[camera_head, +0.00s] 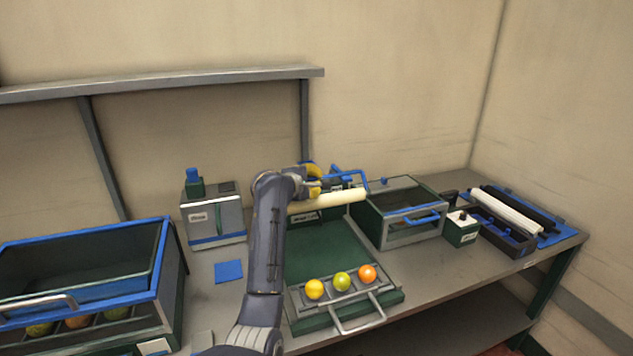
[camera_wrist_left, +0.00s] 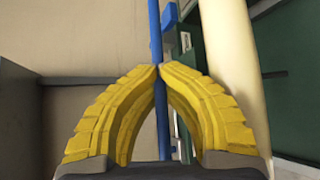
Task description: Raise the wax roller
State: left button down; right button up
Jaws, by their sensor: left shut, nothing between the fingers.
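The cream roller (camera_head: 328,201) lies near the far end of the green tray, with a blue handle frame (camera_head: 347,178) behind it. My left gripper (camera_head: 314,181) is at the roller's left part, by the blue frame. In the left wrist view its yellow fingers (camera_wrist_left: 158,68) meet at the tips, with nothing held. A blue rod (camera_wrist_left: 155,30) runs in line with the fingertips, seemingly beyond them. The cream roller (camera_wrist_left: 236,70) is just to the right of the fingers. I cannot tell whether the fingers touch the rod. My right gripper is not in view.
The green tray (camera_head: 315,250) holds three fruits (camera_head: 342,281) near its front handle (camera_head: 358,318). A glass-topped box (camera_head: 405,215) stands right of it. A white roller (camera_head: 507,212) lies at the far right. A blue-rimmed bin (camera_head: 85,237) is at left.

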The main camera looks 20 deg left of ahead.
pick_arm(q)
jog(key=shift+a+r, duration=0.15)
jog(key=shift+a, duration=0.25)
jog(key=c, duration=2.1)
grip_release()
jog(key=o, duration=0.6)
jog(key=shift+w+a, duration=0.1)
jog(key=shift+o, duration=0.2)
jog(key=shift+d, duration=0.2)
jog(key=shift+s, duration=0.45)
jog(key=v, duration=1.1)
jog(key=shift+a+r, duration=0.1)
